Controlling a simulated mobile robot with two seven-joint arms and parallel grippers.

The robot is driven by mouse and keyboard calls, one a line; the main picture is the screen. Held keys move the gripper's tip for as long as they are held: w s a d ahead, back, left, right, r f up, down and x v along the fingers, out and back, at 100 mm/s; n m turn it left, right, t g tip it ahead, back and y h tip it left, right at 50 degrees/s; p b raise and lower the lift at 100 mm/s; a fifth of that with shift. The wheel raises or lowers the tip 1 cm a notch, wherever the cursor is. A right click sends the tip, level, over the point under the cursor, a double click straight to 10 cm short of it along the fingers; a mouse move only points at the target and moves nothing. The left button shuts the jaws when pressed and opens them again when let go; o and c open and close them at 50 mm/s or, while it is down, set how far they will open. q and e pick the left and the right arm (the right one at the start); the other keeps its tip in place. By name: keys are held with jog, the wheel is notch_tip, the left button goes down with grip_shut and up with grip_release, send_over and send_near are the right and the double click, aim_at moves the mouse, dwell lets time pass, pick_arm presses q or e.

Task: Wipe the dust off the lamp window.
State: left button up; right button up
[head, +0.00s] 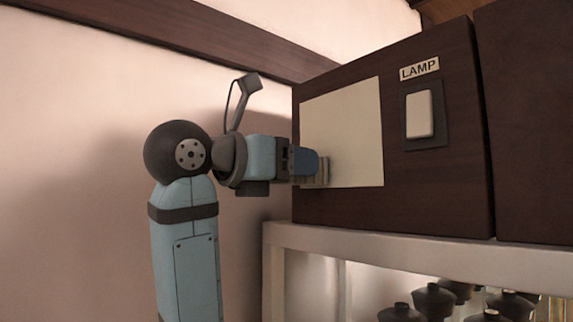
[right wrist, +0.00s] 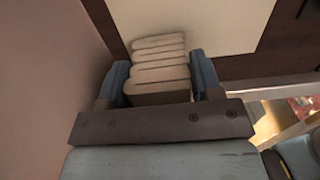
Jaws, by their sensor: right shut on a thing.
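The lamp window (head: 345,125) is a pale cream panel on the front of a dark wooden box; it also shows in the right wrist view (right wrist: 225,25). I cannot make out dust on it. My right gripper (head: 318,170) is at the lower left part of the window. In the right wrist view my right gripper (right wrist: 160,82) is shut on a folded beige cloth (right wrist: 160,65), whose layers stick out between the fingers toward the window. The cloth is at or very near the window; I cannot tell whether it touches. My left gripper is not in view.
A white switch (head: 419,115) sits right of the window, under a LAMP label (head: 419,69). The box (head: 440,190) rests on a pale shelf (head: 400,246). Several dark-capped bottles (head: 435,297) stand below. A plain wall (head: 80,150) is at the left.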

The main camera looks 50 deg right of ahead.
jog(key=shift+d, duration=0.3)
jog(key=shift+s, duration=0.1)
jog(key=shift+s+a+b, duration=0.2)
jog(key=shift+s+b, duration=0.1)
jog(key=shift+s, duration=0.7)
jog(key=shift+s+a+b, duration=0.15)
jog(key=shift+s+b, duration=0.1)
jog(key=shift+s, duration=0.75)
jog(key=shift+d, duration=0.15)
jog(key=shift+w+d, duration=0.15)
jog(key=shift+w, duration=0.9)
jog(key=shift+w+d, duration=0.1)
jog(key=shift+w, duration=0.9)
jog(key=shift+a, duration=0.1)
jog(key=shift+w+a, duration=0.15)
jog(key=shift+a, duration=1.3)
jog(key=shift+w+a, duration=0.15)
jog(key=shift+a, duration=1.25)
jog(key=shift+a, duration=0.1)
